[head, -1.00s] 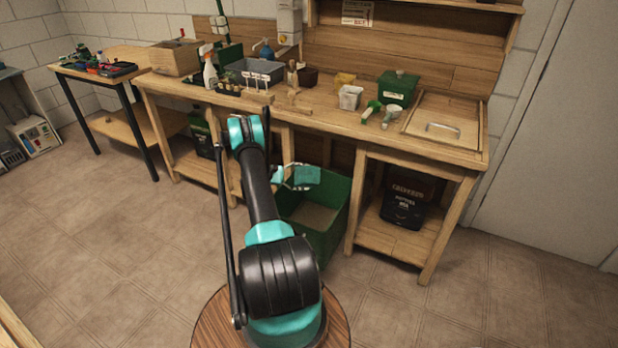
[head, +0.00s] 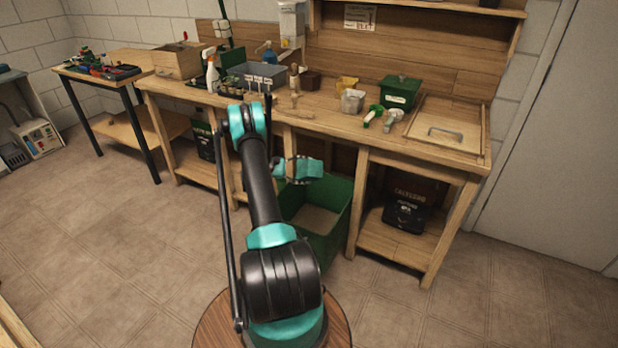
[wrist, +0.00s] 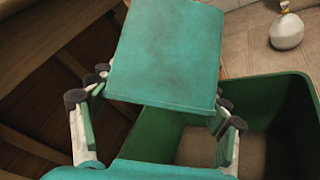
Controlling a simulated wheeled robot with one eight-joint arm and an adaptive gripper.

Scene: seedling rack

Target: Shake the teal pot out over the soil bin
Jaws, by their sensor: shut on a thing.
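The teal pot (wrist: 165,50) is between the fingers of my gripper (wrist: 160,92) in the wrist view, gripped on two opposite sides, with one flat teal face toward the camera. In the head view the pot (head: 312,168) and my gripper (head: 291,168) are small, partly merged with my teal wrist, above the soil bin. The pot's mouth and contents are hidden. The green soil bin (head: 335,232) stands on the floor in front of the bench, open at the top, with brown soil inside. Its green wall (wrist: 292,105) shows below the pot in the wrist view.
The wooden bench (head: 330,120) is behind the bin, holding a spray bottle (head: 212,72), a green box (head: 399,92) and small tools. Its leg (head: 354,205) stands close to the bin's right. A white rounded object (wrist: 287,28) stands on the tiles. Open floor lies left.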

